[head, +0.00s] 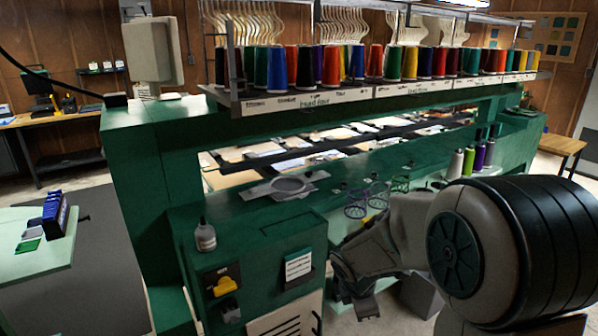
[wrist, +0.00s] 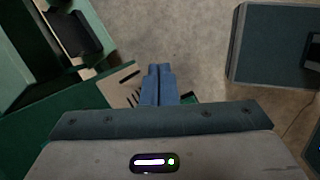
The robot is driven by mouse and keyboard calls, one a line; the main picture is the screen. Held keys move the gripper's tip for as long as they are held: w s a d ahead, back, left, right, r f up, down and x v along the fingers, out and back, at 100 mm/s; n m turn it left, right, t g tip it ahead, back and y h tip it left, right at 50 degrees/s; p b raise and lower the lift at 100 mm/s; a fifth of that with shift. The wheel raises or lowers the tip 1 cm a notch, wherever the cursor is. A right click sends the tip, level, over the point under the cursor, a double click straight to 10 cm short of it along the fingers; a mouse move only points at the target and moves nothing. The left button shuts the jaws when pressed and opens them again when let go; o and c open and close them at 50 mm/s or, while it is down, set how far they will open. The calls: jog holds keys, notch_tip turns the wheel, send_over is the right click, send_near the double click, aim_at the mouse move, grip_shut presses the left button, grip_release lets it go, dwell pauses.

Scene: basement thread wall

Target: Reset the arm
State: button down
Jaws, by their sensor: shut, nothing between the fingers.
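My arm is bent at the right of the head view, with its large grey and black joint near the camera. My gripper (head: 366,308) hangs low in front of the green machine (head: 150,150), to the right of its front cabinet. In the wrist view the two blue-grey fingers (wrist: 158,84) are together and hold nothing. They point down over the bare concrete floor (wrist: 195,40).
A green cabinet with a small bottle (head: 205,236) on top stands left of my gripper. Thread cones (head: 468,161) and coloured hoops stand on the machine's ledge behind my arm. A grey-topped box (wrist: 275,45) stands right in the wrist view.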

jog(key=s+r+m+y, duration=0.1)
jog(key=s+r+m, duration=0.4)
jog(key=s+m, duration=0.4)
jog(key=s+r+m+y, duration=0.2)
jog(key=s+r+m, duration=0.3)
jog(key=s+m, duration=0.4)
jog(key=shift+s+r+m, duration=0.2)
jog(key=shift+s+m, duration=0.15)
jog(key=shift+m, duration=0.05)
jog(key=shift+a, duration=0.1)
